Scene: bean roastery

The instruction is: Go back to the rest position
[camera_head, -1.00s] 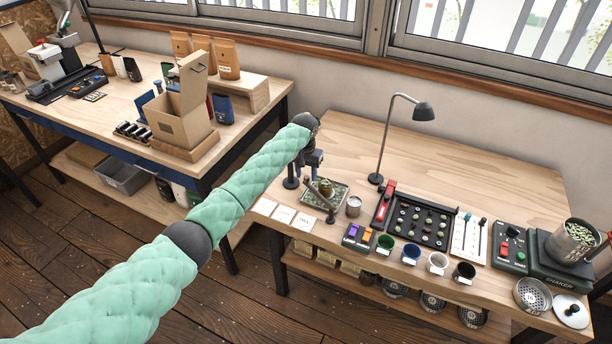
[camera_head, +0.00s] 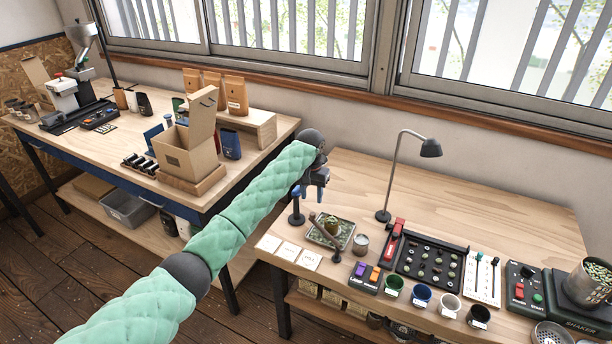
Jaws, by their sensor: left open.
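My left arm, in a mint quilted sleeve, reaches in from the lower left of the head view. My left gripper (camera_head: 314,190) is open and points down above the left end of the right-hand workbench (camera_head: 480,200). It hangs above a small stand with a blue top (camera_head: 296,206). No object shows between its fingers. My right gripper is not in view.
A desk lamp (camera_head: 431,148) stands on the bench. A sorting board (camera_head: 430,262), coloured cups (camera_head: 422,295) and a shaker (camera_head: 588,285) line its front. An open cardboard box (camera_head: 186,150) stands on the left bench (camera_head: 75,143). The right bench's back middle is clear.

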